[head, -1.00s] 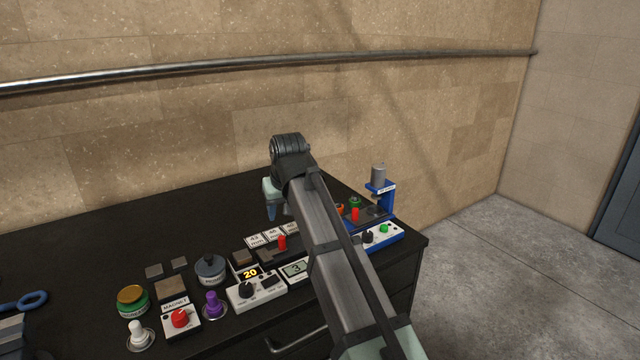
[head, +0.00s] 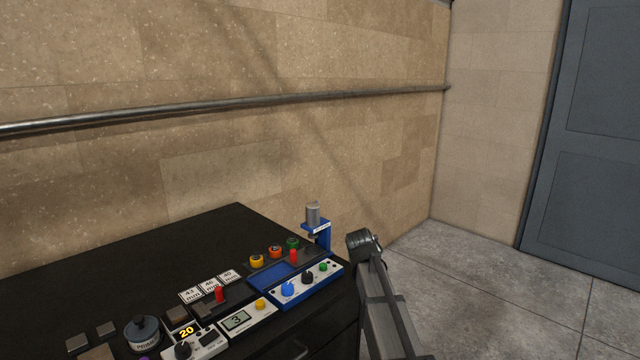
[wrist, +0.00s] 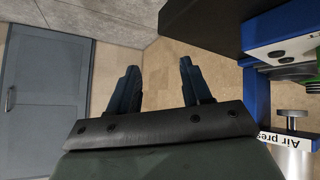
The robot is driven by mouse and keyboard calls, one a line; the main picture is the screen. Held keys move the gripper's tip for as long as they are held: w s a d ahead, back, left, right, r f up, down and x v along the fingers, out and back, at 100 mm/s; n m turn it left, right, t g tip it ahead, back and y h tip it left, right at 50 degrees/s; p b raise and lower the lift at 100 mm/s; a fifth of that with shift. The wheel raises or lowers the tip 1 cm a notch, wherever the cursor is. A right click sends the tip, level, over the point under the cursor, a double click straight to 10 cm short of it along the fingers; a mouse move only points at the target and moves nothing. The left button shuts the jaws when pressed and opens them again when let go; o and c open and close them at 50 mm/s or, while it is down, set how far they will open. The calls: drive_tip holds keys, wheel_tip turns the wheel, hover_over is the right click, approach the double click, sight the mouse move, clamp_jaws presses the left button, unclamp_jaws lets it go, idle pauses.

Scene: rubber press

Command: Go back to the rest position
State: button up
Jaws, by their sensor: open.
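My gripper (wrist: 157,82) is open and empty in the wrist view, its two dark fingers apart with only wall and floor behind them. In the head view my arm stands to the right of the black bench (head: 235,222), clear of it, and its fingertips are hidden. The blue air press (head: 318,228) stands at the bench's right end, left of my arm. The press also shows at the right edge of the wrist view (wrist: 257,100).
The grey floor (head: 470,265) right of the bench is clear. A grey door (head: 590,140) is at the far right.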

drive_tip(key=d+f, duration=0.2)
drive_tip(key=d, duration=0.4)
drive_tip(key=s+f+g, duration=0.2)
drive_tip(key=s+f, duration=0.5)
drive_tip(key=f, duration=0.4)
drive_tip(key=s+f+g, duration=0.2)
drive_tip(key=s+f, duration=0.6)
drive_tip(key=f, duration=0.3)
drive_tip(key=s+f+g, duration=0.3)
drive_tip(key=s+f, duration=0.4)
drive_tip(key=f, duration=0.5)
drive_tip(key=s+a+f+g+y, duration=0.1)
drive_tip(key=s+f, duration=0.4)
drive_tip(key=s, duration=0.8)
drive_tip(key=s+a+f+g+y, duration=0.1)
drive_tip(key=s+f+g, duration=0.3)
drive_tip(key=s, duration=1)
drive_tip(key=s+a+f+n+g+y, duration=0.1)
drive_tip(key=s+f+g, duration=0.2)
drive_tip(key=s+f, duration=0.4)
drive_tip(key=s, duration=0.7)
drive_tip(key=shift+a+f, duration=0.15)
drive_tip(key=shift+a, duration=0.2)
